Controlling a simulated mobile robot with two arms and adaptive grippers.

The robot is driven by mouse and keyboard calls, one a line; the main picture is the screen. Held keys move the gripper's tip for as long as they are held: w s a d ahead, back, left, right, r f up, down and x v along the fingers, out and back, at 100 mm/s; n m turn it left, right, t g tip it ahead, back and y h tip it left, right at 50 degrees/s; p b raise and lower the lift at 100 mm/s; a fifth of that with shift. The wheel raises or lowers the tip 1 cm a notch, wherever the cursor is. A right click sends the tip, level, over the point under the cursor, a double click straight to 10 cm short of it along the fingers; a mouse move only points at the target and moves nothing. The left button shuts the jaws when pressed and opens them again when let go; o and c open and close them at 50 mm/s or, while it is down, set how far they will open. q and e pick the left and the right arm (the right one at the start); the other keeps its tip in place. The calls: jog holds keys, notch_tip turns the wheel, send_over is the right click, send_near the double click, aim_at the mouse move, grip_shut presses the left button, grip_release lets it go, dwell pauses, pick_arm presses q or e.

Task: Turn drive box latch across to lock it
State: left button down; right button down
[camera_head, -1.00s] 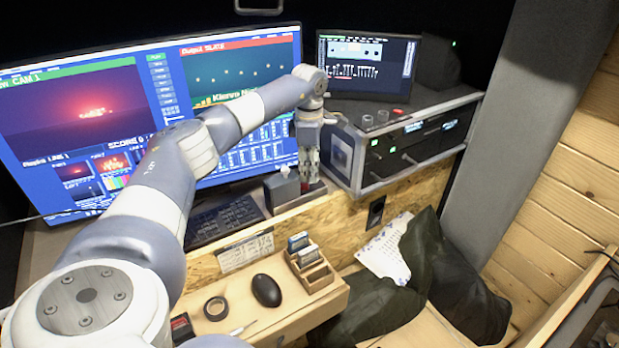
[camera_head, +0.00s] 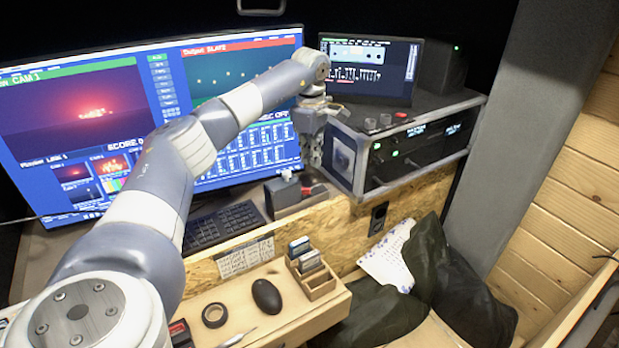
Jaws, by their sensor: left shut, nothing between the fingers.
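A small grey box (camera_head: 284,204), which looks like the drive box, sits at the desk's front edge below the monitors. A light knob-like part stands on its top, and a small red piece (camera_head: 307,191) shows at its right end. I cannot tell at this size which way the latch points. My left gripper (camera_head: 314,160) is shut and empty, pointing down above and slightly right of the red piece, apart from it. It hangs in front of the rack case's left side. My right gripper is not in view.
The rack case (camera_head: 350,160) stands close to the right of my left gripper. A large monitor (camera_head: 60,120) is behind my left arm. A keyboard (camera_head: 222,225) lies left of the box. A mouse (camera_head: 266,295), tape roll (camera_head: 215,312) and card holder (camera_head: 312,275) are on the lower shelf.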

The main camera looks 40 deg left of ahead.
aim_at(304, 192)
pick_arm(q)
jog(key=w+a+f+m+b, duration=0.1)
jog(key=f+m, duration=0.1)
jog(key=m, duration=0.2)
jog(key=w+a+f+m+t+y+b, duration=0.1)
jog(key=f+m+b, duration=0.1)
jog(key=m, duration=0.3)
jog(key=w+a+f+m+t+b, duration=0.1)
jog(key=w+f+m+b, duration=0.1)
jog(key=f+m, duration=0.1)
jog(key=shift+a+f+m+y, duration=0.15)
jog(key=shift+a+m+y, duration=0.15)
jog(key=shift+m, duration=0.5)
jog(key=shift+s+d+f, duration=0.1)
jog(key=shift+s, duration=0.05)
jog(key=shift+s+d+p, duration=0.3)
jog(key=shift+s+d, duration=0.15)
jog(key=shift+s, duration=0.2)
jog(key=shift+s+d+p, duration=0.25)
jog(key=shift+s+d, duration=0.2)
jog(key=shift+s, duration=0.2)
jog(key=shift+s+d, duration=0.1)
jog(key=shift+d, duration=0.05)
